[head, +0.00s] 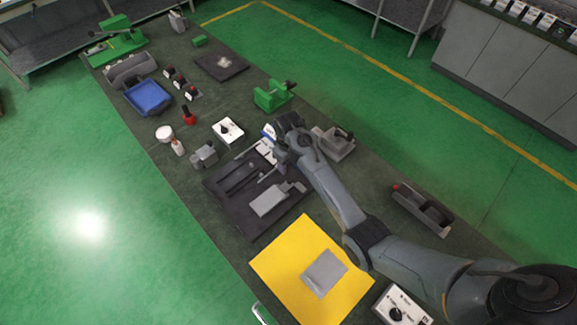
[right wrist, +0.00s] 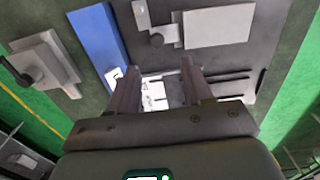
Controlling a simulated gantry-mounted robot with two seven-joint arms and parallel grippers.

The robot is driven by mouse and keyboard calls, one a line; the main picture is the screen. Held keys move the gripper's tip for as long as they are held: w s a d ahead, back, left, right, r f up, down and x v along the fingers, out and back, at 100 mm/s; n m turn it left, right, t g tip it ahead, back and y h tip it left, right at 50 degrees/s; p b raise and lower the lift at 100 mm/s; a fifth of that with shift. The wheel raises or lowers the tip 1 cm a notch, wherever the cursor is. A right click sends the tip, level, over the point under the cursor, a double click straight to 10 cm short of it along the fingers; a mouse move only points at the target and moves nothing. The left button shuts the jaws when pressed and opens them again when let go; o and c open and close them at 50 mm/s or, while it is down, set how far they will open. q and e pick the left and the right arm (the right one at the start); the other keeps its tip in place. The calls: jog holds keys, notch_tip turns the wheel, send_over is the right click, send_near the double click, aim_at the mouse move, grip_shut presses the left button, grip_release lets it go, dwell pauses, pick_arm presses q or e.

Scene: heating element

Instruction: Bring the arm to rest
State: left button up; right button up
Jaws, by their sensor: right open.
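My right arm (head: 335,195) comes in from the lower right and reaches over the middle of the bench. Its gripper (head: 272,162) hangs over the upper right part of a dark tool tray (head: 250,228). In the right wrist view the two fingers (right wrist: 160,72) stand apart with a gap between them. A pale item on the tray shows beyond this gap, and I see nothing held. A blue item (right wrist: 96,40) lies left of the fingers, and a light grey block (right wrist: 218,27) lies ahead on the right. My left gripper does not show.
A yellow mat (head: 285,267) bears a grey plate (head: 324,272). A grey vise-like block (head: 336,144) and an open dark box (head: 422,210) stand right of the arm. A white dial box (head: 228,130), green clamp (head: 272,96) and blue bin (head: 148,97) stand farther back.

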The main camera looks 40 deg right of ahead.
dwell(0.4)
jog(key=s+f+g+p, duration=0.1)
jog(key=s+f, duration=0.2)
jog(key=s, duration=0.2)
jog(key=s+f+g+p, duration=0.1)
jog(key=s+f+p, duration=0.1)
jog(key=s, duration=0.4)
jog(key=s+f+g+p, duration=0.1)
jog(key=s+f, duration=0.3)
jog(key=s, duration=0.2)
jog(key=shift+f, duration=0.1)
jog(key=s+a+r+n+t+p, duration=0.1)
jog(key=s+a+r+p, duration=0.2)
jog(key=s+r, duration=0.35)
jog(key=s+a+r+t+p, duration=0.1)
jog(key=s+a+r+p, duration=0.15)
jog(key=s, duration=0.75)
jog(key=w+a+r+t, duration=0.1)
jog(key=a+r+t, duration=0.1)
jog(key=r, duration=0.6)
jog(key=w+a+r+t+p, duration=0.1)
jog(key=w+r+t, duration=0.1)
jog(key=r, duration=0.5)
jog(key=shift+a+r+m+t, duration=0.3)
jog(key=shift+a+r, duration=0.05)
